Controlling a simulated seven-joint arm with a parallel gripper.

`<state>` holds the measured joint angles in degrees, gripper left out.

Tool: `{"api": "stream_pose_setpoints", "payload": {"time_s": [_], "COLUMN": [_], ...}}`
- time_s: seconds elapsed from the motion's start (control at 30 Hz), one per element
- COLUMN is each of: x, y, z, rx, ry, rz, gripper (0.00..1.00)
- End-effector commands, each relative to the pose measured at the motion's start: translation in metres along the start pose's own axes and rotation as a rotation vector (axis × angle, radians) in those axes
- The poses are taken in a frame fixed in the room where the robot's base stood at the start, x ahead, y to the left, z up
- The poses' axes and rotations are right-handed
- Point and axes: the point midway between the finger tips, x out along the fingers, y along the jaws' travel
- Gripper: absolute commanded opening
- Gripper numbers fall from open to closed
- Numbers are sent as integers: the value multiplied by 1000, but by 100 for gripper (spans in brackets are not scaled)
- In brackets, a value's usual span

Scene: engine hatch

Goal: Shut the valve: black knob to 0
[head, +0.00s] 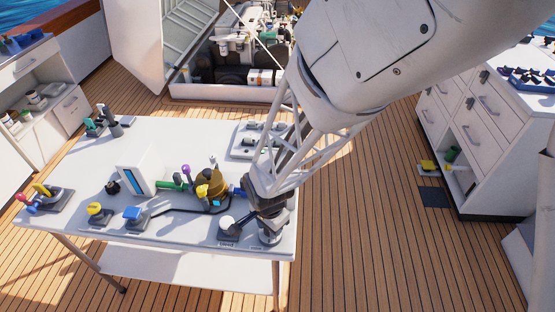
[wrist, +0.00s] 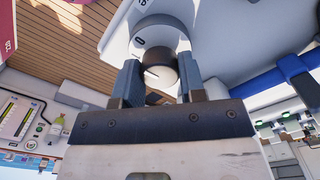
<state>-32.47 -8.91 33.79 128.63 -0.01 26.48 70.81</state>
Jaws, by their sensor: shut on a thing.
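My gripper (wrist: 162,78) is shut on the knob (wrist: 161,70), one dark finger on each side. The knob has black sides and a pale end face with a short dark line. It sits on a round white base (wrist: 160,32) with a 0 printed at its upper left. The line lies toward the left of the face; I cannot tell whether it meets the 0. In the head view my gripper (head: 267,212) points down at the front right corner of the white table, over the grey round base (head: 271,237). The fingers hide the knob there.
A white-topped knob (head: 227,223) stands just left of my gripper. A brown domed part (head: 209,184) with levers and a blue fitting is behind it. Blue (head: 133,213) and yellow (head: 95,209) knobs sit further left.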

Motion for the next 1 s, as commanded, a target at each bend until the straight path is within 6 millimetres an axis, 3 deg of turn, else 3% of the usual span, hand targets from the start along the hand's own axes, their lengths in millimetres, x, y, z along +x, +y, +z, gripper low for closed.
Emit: {"api": "stream_pose_setpoints", "payload": {"time_s": [0.3, 0.73, 0.77, 0.9, 1.0], "x": [0, 0, 0, 0, 0], "y": [0, 0, 0, 0, 0], "z": [0, 0, 0, 0, 0], "rx": [107, 117, 117, 117, 117], "ry": [0, 0, 0, 0, 0], "rz": [0, 0, 0, 0, 0], "gripper": [14, 14, 42, 63, 63]}}
